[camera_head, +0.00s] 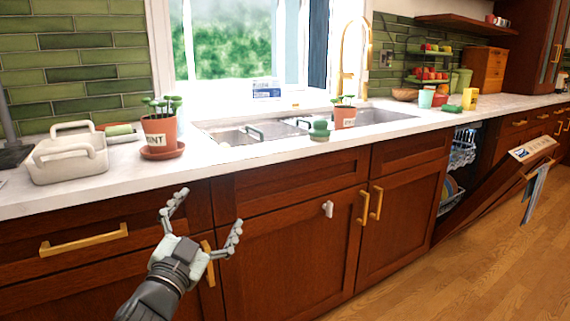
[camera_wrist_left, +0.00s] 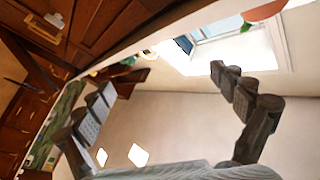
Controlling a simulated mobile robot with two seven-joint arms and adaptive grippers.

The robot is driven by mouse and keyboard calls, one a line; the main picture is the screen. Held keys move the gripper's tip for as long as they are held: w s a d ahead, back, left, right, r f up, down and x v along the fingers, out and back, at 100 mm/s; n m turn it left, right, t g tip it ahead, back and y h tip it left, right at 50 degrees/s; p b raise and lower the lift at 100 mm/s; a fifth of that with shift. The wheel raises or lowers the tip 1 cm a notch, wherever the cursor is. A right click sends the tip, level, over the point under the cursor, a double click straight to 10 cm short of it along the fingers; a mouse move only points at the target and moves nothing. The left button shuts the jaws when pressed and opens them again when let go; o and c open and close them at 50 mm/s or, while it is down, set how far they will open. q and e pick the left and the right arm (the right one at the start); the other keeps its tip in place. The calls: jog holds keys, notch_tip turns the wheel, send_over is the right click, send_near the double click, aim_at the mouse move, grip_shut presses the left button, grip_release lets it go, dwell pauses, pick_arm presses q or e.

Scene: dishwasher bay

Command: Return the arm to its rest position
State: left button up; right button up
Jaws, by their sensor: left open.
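My left gripper (camera_head: 204,221) shows in the head view in front of the wooden cabinet fronts, below the counter edge. Its two fingers are spread wide with nothing between them. In the left wrist view the open fingers (camera_wrist_left: 160,88) frame a pale wall and part of the window, and the room looks tilted. My right gripper is in neither view.
A white counter (camera_head: 110,190) runs above the cabinets. It carries a white caddy (camera_head: 68,158), a potted plant (camera_head: 160,132) and a sink (camera_head: 250,133). The dishwasher door (camera_head: 500,180) hangs partly open at the right. Wooden floor (camera_head: 440,280) is clear at lower right.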

pick_arm(q)
jog(key=s+a+f+n+g+y, duration=0.2)
jog(key=s+a+f, duration=0.1)
jog(key=f, duration=0.5)
jog(key=s+a+f+n+g+y, duration=0.2)
jog(key=a+f+g, duration=0.1)
jog(key=f, duration=0.5)
jog(key=s+a+f+n+g+y, duration=0.2)
jog(key=s+a+f, duration=0.1)
jog(key=f, duration=0.5)
jog(key=s+a+f+n+g, duration=0.1)
jog(key=s+a+f+g, duration=0.2)
jog(key=s+f+g, duration=0.6)
jog(key=s+f, duration=0.9)
jog(key=s, duration=0.4)
jog(key=shift+f+g, duration=0.3)
jog(key=shift+f, duration=0.05)
jog(key=shift+s, duration=0.1)
